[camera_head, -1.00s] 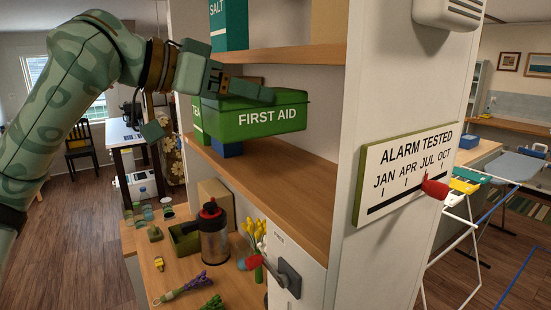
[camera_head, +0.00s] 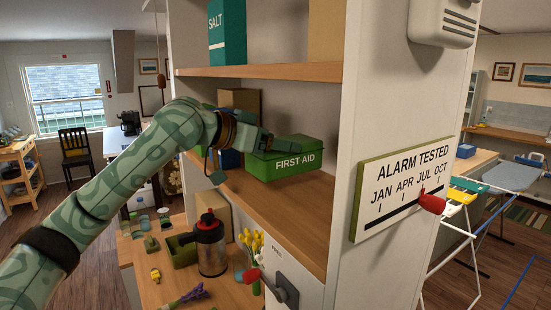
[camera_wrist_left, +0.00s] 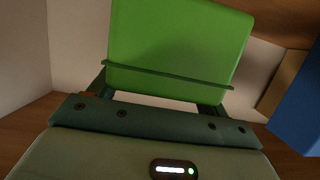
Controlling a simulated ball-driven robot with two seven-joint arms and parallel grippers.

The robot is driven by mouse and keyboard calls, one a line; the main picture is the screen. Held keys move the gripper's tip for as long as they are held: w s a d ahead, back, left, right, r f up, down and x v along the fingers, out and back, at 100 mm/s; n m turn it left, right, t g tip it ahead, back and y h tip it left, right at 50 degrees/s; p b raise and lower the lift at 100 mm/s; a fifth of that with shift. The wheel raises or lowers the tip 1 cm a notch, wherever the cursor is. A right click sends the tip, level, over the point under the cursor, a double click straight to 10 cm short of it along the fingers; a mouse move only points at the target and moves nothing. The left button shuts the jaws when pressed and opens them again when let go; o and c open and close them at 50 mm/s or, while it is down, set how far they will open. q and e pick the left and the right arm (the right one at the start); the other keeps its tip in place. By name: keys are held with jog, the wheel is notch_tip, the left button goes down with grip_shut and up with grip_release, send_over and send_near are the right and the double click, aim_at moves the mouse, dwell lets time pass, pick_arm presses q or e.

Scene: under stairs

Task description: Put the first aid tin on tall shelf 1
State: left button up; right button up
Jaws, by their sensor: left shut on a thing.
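The green first aid tin (camera_head: 292,160) is at the middle shelf board (camera_head: 270,205) of the tall shelf, its lettered face toward me. It appears to rest on the board or hover just above it; I cannot tell which. My left gripper (camera_head: 262,142) is shut on the tin from its left side. In the left wrist view the tin (camera_wrist_left: 178,50) fills the space between the fingers (camera_wrist_left: 165,95). My right gripper is not in view.
A blue box (camera_head: 229,158) and a brown box (camera_head: 240,100) stand behind my gripper on the same board. The board's front right part is clear. The upper board (camera_head: 265,72) holds a teal salt box (camera_head: 227,32). Below are a flask (camera_head: 212,248) and yellow flowers (camera_head: 250,240).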

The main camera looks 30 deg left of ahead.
aim_at(252, 156)
pick_arm(q)
jog(key=f, duration=0.1)
jog(key=w+f, duration=0.1)
jog(key=f, duration=0.1)
jog(key=shift+d+f, duration=0.1)
jog(key=shift+f, duration=0.1)
jog(key=shift+s+f, duration=0.1)
jog(key=shift+f, duration=0.15)
jog(key=shift+f, duration=0.1)
jog(key=o, duration=1.4)
jog(key=shift+s+a, duration=0.15)
jog(key=shift+a, duration=0.1)
jog(key=b+v, duration=0.2)
jog(key=v, duration=0.8)
jog(key=shift+s+a, duration=0.15)
jog(key=shift+s, duration=0.05)
jog(key=shift+s+a+r, duration=0.15)
jog(key=shift+s+r, duration=0.2)
jog(key=shift+s, duration=0.1)
